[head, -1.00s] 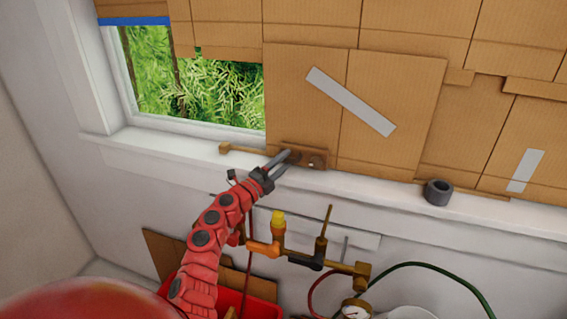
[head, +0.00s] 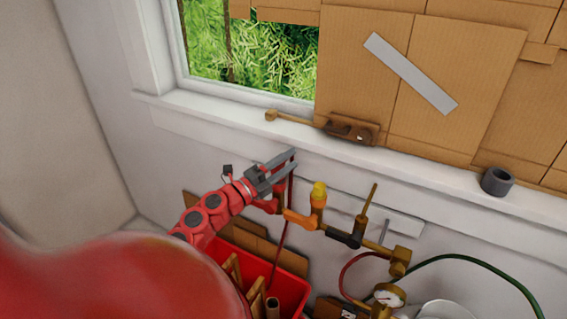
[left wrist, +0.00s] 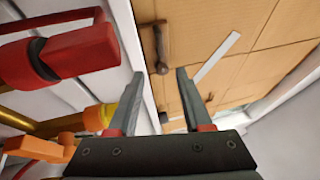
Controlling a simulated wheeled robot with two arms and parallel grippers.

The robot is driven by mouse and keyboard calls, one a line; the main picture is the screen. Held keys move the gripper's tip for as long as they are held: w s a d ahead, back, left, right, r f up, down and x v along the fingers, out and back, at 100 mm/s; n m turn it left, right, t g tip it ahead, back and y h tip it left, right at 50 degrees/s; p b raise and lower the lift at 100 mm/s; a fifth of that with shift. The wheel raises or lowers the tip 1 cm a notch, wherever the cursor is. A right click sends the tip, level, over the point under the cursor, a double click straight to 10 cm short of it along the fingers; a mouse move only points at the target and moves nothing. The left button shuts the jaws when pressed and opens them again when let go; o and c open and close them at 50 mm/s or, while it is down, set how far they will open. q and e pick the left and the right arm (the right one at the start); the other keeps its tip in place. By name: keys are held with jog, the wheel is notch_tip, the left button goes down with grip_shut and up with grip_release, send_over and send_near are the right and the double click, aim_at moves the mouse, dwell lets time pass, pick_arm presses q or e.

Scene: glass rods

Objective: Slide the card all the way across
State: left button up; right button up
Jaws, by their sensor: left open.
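The card is a brown cardboard panel (head: 455,50) with a slanting grey tape strip, covering the window's right part; its left edge borders the open glass. A wooden block with a dark handle (head: 350,128) sits at its lower left, just above the sill; the handle also shows in the left wrist view (left wrist: 162,48). My left gripper (head: 295,159) is open and empty, in front of the wall just below the sill, apart from the handle. In the left wrist view its fingers (left wrist: 158,85) are spread, with the card beyond. My right gripper is out of view.
A wooden rod with a knob (head: 271,115) lies left of the handle on the white sill (head: 430,163). A grey ring (head: 497,181) stands on the sill to the right. Brass pipework with an orange-and-yellow valve (head: 318,195) and a red bin (head: 285,262) are below.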

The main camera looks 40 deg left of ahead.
pick_arm(q)
jog(key=shift+s+f, duration=0.1)
jog(key=shift+s, duration=0.6)
